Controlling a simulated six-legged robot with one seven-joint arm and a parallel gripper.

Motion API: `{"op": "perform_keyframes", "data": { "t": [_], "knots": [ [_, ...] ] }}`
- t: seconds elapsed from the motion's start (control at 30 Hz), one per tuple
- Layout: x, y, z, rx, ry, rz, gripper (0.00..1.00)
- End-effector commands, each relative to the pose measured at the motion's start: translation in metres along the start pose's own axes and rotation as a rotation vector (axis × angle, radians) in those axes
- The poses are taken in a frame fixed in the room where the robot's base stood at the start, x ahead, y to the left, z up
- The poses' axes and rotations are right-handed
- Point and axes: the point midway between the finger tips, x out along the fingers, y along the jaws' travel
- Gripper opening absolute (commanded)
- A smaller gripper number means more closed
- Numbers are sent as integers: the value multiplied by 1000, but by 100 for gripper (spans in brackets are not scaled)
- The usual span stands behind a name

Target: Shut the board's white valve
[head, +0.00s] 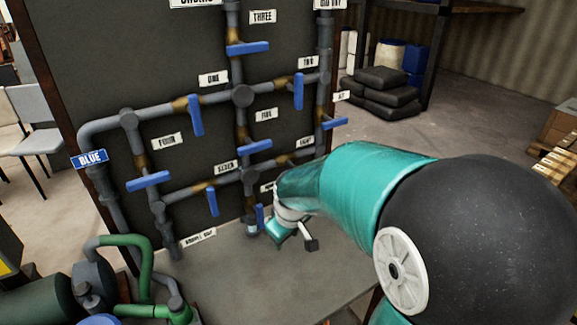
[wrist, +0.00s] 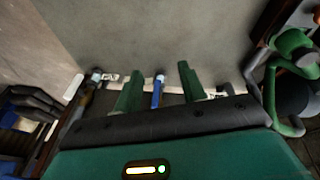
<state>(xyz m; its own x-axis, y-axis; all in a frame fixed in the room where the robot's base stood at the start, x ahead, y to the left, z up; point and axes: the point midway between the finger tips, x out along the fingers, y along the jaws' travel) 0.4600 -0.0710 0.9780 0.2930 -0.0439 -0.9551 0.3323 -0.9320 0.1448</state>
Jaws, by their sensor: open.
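The dark board (head: 120,60) carries grey pipes with several blue lever handles. I see no white handle; white shows only on the labels, and some are too small to read. A small blue lever (head: 260,217) stands upright on the lowest pipe, near the board's foot. My gripper (head: 292,232) is just right of it, low in front of the board. In the wrist view my gripper (wrist: 157,70) is open, and a blue lever (wrist: 158,92) shows between its two green fingers, with gaps on both sides. I cannot tell its depth between them.
A grey ledge (head: 250,278) lies below the board. Green hoses (head: 140,265) and a tank stand at the lower left. Chairs (head: 35,120) are behind on the left. Dark sacks (head: 385,92) and barrels are at the back right. Open floor lies right of the board.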

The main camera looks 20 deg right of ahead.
Motion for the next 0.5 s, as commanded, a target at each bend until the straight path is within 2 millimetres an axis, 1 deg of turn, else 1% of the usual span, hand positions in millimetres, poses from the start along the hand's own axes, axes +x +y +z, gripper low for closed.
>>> {"op": "perform_keyframes", "data": {
  "t": [0.03, 0.2, 0.3, 0.47, 0.5],
  "knots": [
    [17, 8, -1, -5, 0, -28, 41],
    [63, 29, -10, -46, 53, -104, 41],
    [86, 42, -15, -57, 105, -147, 41],
    [117, 67, -24, -54, 217, -199, 41],
    [122, 75, -27, -48, 251, -207, 41]
  ]
}}
